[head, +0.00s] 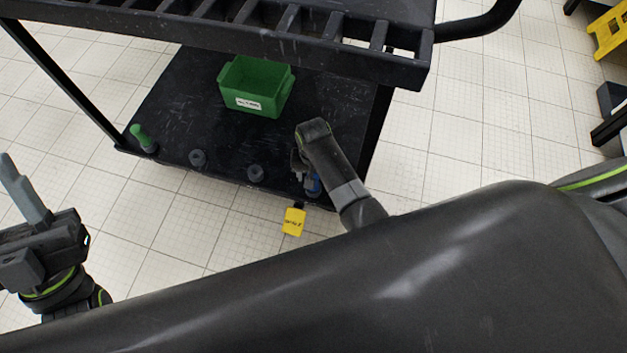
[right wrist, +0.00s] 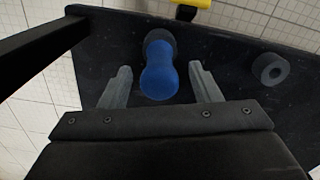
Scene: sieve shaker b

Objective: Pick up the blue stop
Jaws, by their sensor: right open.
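The blue stop (right wrist: 158,78) stands in a dark round base on the black lower shelf in the right wrist view. My right gripper (right wrist: 160,82) is open, with one finger on each side of the stop and a visible gap to both. In the head view only a bit of the blue stop (head: 314,184) shows beside my right gripper (head: 307,172), which is at the shelf's front right corner. My left gripper (head: 22,190) is at the far left of the head view, away from the cart; its finger opening cannot be made out.
The black lower shelf (head: 185,110) holds a green bin (head: 256,86), a green stop (head: 143,138) and dark round holders (head: 198,158). A yellow tag (head: 293,221) hangs at its front edge. The slotted upper shelf (head: 300,45) overhangs it. A cart post (right wrist: 35,55) stands left in the wrist view.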

